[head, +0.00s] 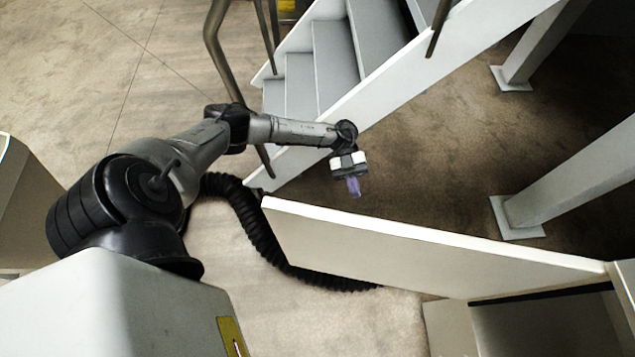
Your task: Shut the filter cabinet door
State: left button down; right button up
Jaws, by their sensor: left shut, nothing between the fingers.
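The filter cabinet door (400,252) is a cream panel that stands wide open. It runs from its hinge side at the lower right out to a free edge near the middle of the head view. The cabinet (450,325) is at the lower right, and its dark opening shows below the door. My left gripper (354,188) is shut and empty, with purple fingertips. It is beyond the door's top edge, on the side away from the cabinet opening, and looks apart from the door. My right gripper is out of view.
A grey staircase (335,50) with a white side and brown handrails (217,50) rises behind my left arm. White posts (570,185) stand at the right. The floor at the upper left is clear.

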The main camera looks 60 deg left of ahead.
pick_arm(q)
jog(key=s+a+r+m+g+y, duration=0.1)
jog(key=s+a+r+g+y, duration=0.15)
jog(key=s+g, duration=0.35)
jog(key=r+x, duration=0.1)
jog(key=x, duration=1.2)
jog(key=shift+s+f+h+p, duration=0.25)
jog(key=shift+f+h+p, duration=0.15)
jog(key=shift+h+p, duration=0.05)
